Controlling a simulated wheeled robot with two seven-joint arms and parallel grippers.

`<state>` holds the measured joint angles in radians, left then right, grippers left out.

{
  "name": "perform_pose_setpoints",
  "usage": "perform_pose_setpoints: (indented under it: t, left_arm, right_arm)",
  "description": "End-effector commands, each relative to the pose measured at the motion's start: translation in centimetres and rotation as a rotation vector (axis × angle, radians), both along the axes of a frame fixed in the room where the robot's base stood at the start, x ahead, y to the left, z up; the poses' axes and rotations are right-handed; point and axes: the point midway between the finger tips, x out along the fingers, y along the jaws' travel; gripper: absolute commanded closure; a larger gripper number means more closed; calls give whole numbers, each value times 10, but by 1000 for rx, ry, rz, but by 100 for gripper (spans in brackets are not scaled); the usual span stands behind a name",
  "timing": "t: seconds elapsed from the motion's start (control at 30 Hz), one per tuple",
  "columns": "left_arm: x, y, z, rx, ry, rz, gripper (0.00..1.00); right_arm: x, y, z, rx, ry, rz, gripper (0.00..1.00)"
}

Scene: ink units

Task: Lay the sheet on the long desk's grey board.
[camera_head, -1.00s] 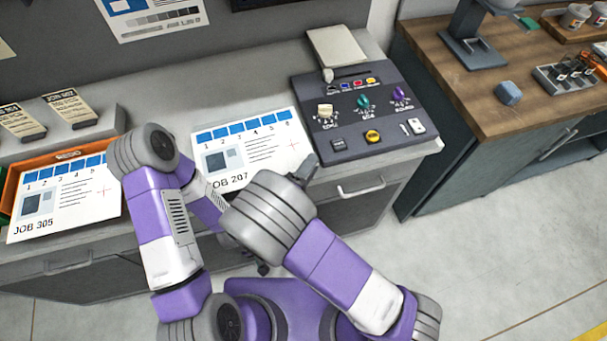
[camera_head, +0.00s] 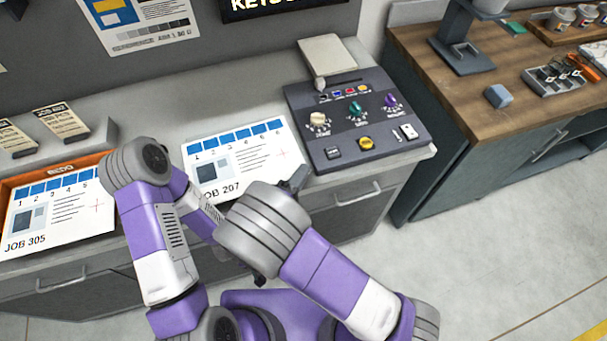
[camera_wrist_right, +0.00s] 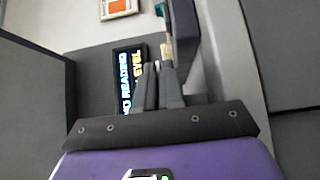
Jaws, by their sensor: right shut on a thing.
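The white sheet JOB 207 (camera_head: 240,160), with blue numbered squares, spreads over the long desk (camera_head: 245,92) left of the dark console. My right gripper (camera_head: 298,178) is at the sheet's near right corner, shut on its edge. In the right wrist view the closed fingers (camera_wrist_right: 160,80) point toward the console's side; the sheet cannot be made out there. I cannot tell whether the sheet touches the desk or hovers just above it. No separate grey board can be picked out around the sheet.
Another sheet, JOB 305 (camera_head: 55,210), lies in an orange tray (camera_head: 85,161) at left. The knobbed console (camera_head: 345,150) stands close to the right of JOB 207. Card holders (camera_head: 65,120) stand at back left. A wooden bench (camera_head: 455,95) is at right.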

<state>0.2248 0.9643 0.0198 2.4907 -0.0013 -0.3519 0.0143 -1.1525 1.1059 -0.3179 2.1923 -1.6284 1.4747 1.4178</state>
Motion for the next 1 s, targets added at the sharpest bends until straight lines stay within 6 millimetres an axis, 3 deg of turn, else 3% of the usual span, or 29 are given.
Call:
perform_pose_setpoints:
  t: [0.4,0.5,0.63,1.0]
  left_arm:
    - [0,0,-4,0,0,0,100]
    - [0,0,-4,0,0,0,100]
    - [0,0,-4,0,0,0,100]
    - [0,0,-3,0,0,0,100]
  right_arm:
    - [1,9,0,-1,1,-5,100]
    - [1,9,0,0,0,-5,80]
    - [1,9,0,0,0,-5,63]
    - [-6,14,0,0,0,-2,63]
